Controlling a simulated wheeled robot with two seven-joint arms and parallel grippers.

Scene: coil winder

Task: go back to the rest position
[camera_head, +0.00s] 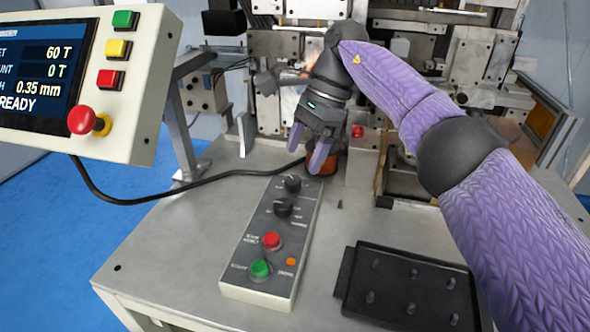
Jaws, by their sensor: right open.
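My right arm comes in from the right in purple sleeves. My right gripper (308,148) hangs over the back middle of the table, with its two purple fingers pointing down and apart. It is open, and I see nothing between the fingers. An orange-brown round part (323,163) is just behind and beside the right finger; I cannot tell whether they touch. The coil winder (275,55) stands behind the gripper and is partly hidden by my arm. My left gripper is not in view.
A control box (270,245) with knobs and buttons lies on the metal table (180,240). A black pegged tray (411,290) is at front right. A display panel (135,75) with a red stop button overhangs the left; its cable crosses the table.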

